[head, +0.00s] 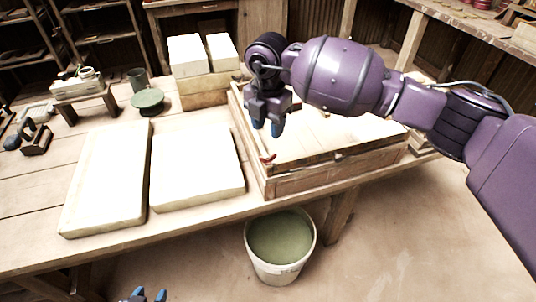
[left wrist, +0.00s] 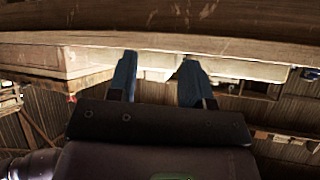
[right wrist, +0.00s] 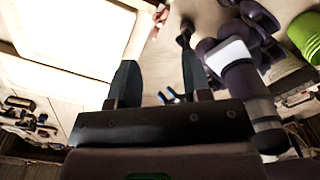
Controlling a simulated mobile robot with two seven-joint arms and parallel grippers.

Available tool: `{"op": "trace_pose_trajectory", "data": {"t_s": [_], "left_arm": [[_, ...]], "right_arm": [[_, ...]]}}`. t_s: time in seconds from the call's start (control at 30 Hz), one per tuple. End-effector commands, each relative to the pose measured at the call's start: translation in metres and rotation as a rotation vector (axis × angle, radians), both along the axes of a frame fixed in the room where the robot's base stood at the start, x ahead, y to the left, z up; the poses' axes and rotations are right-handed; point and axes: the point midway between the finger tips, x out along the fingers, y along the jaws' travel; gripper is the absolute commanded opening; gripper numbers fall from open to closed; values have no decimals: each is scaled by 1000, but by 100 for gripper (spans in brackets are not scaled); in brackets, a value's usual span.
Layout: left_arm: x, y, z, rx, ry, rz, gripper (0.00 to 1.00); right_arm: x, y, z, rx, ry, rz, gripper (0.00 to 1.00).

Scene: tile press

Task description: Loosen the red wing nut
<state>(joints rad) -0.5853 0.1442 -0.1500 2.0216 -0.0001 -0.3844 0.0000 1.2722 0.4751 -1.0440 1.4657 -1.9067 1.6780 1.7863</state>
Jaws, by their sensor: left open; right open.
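The red wing nut (head: 267,159) is at the near left corner of the wooden press frame (head: 300,181). It also shows in the right wrist view (right wrist: 158,21), beyond and above the fingertips, beside the frame edge. A small red spot in the left wrist view (left wrist: 71,98) is probably the same nut. My right gripper (head: 267,126) is open and empty, pointing down above the frame's left side, apart from the nut. My left gripper (head: 150,296) is open and empty, low at the bottom edge of the head view, in front of the table; only its fingertips show there.
Two pale slabs (head: 105,178) (head: 197,168) lie on the table left of the press. A bucket of green liquid (head: 280,240) stands below the table's front edge. Pale blocks (head: 188,56) sit behind. A green disc (head: 147,100) and small stand (head: 85,101) are at back left.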

Motion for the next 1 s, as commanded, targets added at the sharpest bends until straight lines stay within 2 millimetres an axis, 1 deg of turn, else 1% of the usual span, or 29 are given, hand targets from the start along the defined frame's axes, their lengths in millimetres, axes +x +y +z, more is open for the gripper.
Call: {"op": "trace_pose_trajectory", "data": {"t_s": [0.03,0.3,0.5,0.7,1.0], "left_arm": [[-1,0,-3,0,3,0,46],[-1,-1,-6,0,5,-2,46],[1,-1,-9,1,5,-5,46],[1,-1,-10,2,7,-6,46],[3,-1,-9,1,4,-7,46]], "right_arm": [[-1,0,-9,-1,4,0,45],[-1,1,-56,3,8,2,45],[-1,1,-84,5,6,2,45],[-1,0,-98,3,4,3,45],[-1,1,-99,4,3,3,45]]}}
